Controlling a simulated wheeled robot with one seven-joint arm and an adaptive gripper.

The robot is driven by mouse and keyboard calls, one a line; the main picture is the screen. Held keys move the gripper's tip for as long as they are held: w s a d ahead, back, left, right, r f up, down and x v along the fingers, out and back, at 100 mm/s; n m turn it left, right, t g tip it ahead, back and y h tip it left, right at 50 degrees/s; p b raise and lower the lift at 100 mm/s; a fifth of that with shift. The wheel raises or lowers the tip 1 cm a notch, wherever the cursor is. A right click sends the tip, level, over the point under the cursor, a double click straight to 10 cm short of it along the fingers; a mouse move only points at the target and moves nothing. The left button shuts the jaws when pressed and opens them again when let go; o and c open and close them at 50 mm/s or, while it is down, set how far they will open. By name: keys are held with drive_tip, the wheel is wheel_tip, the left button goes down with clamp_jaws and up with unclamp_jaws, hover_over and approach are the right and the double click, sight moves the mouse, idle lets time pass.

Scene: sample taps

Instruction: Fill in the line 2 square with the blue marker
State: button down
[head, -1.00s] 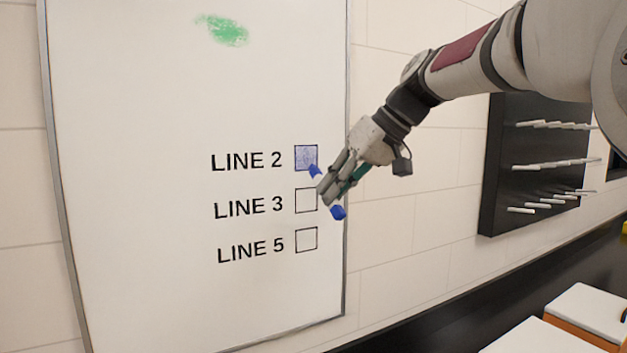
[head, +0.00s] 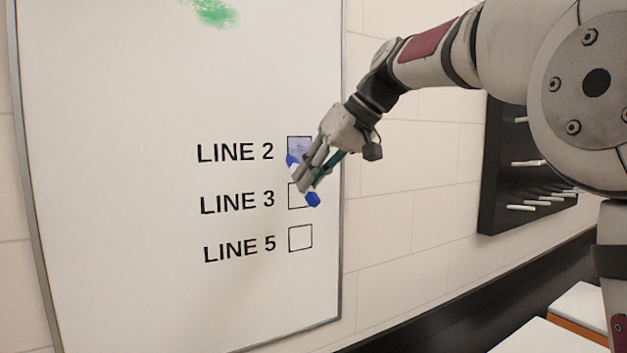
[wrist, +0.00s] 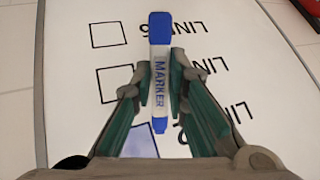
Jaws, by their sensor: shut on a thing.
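The blue marker (wrist: 160,75) is white-bodied with blue ends and the word MARKER on it. My gripper (wrist: 160,90) is shut on its body. In the head view the marker shows as a blue end (head: 313,200) low right of the fingers and another beside the line 2 square. My gripper also shows in the head view (head: 308,178), in front of the board. The line 2 square (head: 300,146) is shaded blue-violet in its visible upper part; its lower part is hidden by the fingers and marker. I cannot tell whether the tip touches the board.
The whiteboard (head: 120,240) also bears empty squares for line 3 (head: 293,195), partly hidden, and line 5 (head: 300,237). A green smudge (head: 213,11) is near its top. A dark rack (head: 495,190) with white rods hangs at the right. White-topped boxes (head: 585,305) stand at lower right.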

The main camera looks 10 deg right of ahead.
drive_tip(key=shift+w+a+b, duration=0.3)
drive_tip(key=shift+w+b, duration=0.15)
drive_tip(key=shift+w, duration=0.3)
idle(0.6)
drive_tip(key=shift+d, duration=0.1)
drive_tip(key=shift+w+d+b, duration=0.55)
drive_tip(key=shift+w+d, duration=0.75)
drive_tip(key=shift+d, duration=1.85)
drive_tip(key=shift+s+a+r+p, duration=0.25)
drive_tip(key=shift+s+a, duration=0.2)
drive_tip(key=shift+a, duration=0.65)
drive_tip(key=shift+s+a+r+p, duration=0.15)
drive_tip(key=shift+s+a+p, duration=0.25)
drive_tip(key=shift+a, duration=0.65)
drive_tip(key=shift+s+a+r+p, duration=0.25)
drive_tip(key=shift+s+a, duration=0.25)
drive_tip(key=shift+a, duration=0.6)
drive_tip(key=shift+r, duration=0.45)
drive_tip(key=w+d+b, duration=0.1)
drive_tip(key=w+d, duration=0.1)
drive_tip(key=d, duration=0.4)
drive_tip(key=shift+w+d, duration=0.2)
drive_tip(key=shift+w, duration=0.1)
